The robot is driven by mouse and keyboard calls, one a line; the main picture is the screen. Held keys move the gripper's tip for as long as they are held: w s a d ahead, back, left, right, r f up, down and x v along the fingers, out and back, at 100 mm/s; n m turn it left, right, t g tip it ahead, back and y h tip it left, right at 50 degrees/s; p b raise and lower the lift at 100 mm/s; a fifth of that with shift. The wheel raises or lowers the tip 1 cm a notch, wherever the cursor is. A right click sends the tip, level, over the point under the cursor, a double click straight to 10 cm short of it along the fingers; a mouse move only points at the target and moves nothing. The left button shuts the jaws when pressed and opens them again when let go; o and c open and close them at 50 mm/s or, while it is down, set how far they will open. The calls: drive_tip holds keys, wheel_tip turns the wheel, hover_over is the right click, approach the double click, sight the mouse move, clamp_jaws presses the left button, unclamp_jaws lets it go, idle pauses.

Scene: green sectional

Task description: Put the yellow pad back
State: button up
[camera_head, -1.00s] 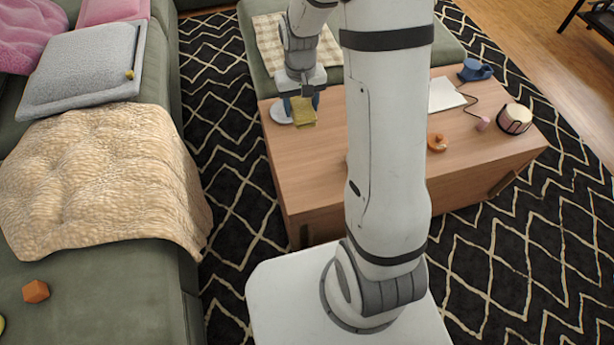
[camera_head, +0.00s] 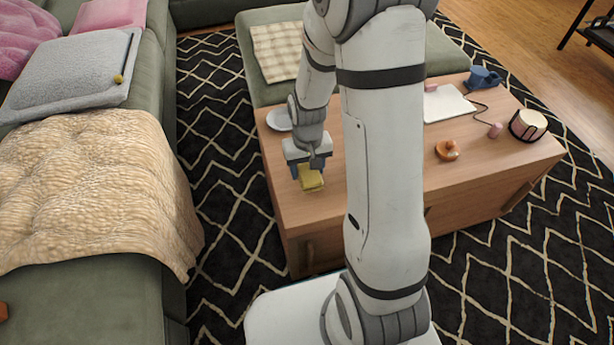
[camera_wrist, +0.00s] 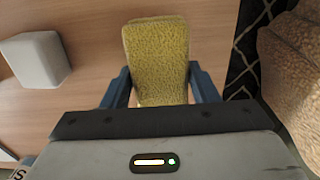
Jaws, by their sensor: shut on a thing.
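The yellow pad (camera_head: 311,179) is a small fuzzy block held between the fingers of my gripper (camera_head: 308,171). In the wrist view the pad (camera_wrist: 157,60) sticks out past the two blue fingers (camera_wrist: 160,88), which press on its sides. In the head view the pad is over the near left part of the wooden coffee table (camera_head: 285,203). I cannot tell whether it touches the tabletop.
A white dish (camera_head: 279,120) lies behind my gripper on the table. To the right are an orange ring-shaped thing (camera_head: 447,150), a white sheet (camera_head: 447,103), a blue mug (camera_head: 484,78) and a drum-like pot (camera_head: 528,125). The sofa with a tan blanket (camera_head: 95,190) is left.

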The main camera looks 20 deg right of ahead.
sight(307, 168)
drive_tip(key=shift+f+b, duration=0.3)
drive_tip(key=shift+f, duration=0.85)
drive_tip(key=shift+f, duration=0.2)
drive_tip(key=o, duration=1)
drive_tip(key=shift+c, duration=0.2)
wheel_tip(307, 168, up, 12)
drive_tip(key=p, duration=0.5)
drive_tip(key=shift+r, duration=0.25)
drive_tip(key=s+r+t, duration=0.1)
drive_tip(key=s+r, duration=1.1)
drive_tip(key=s, duration=0.1)
drive_tip(key=shift+s, duration=0.35)
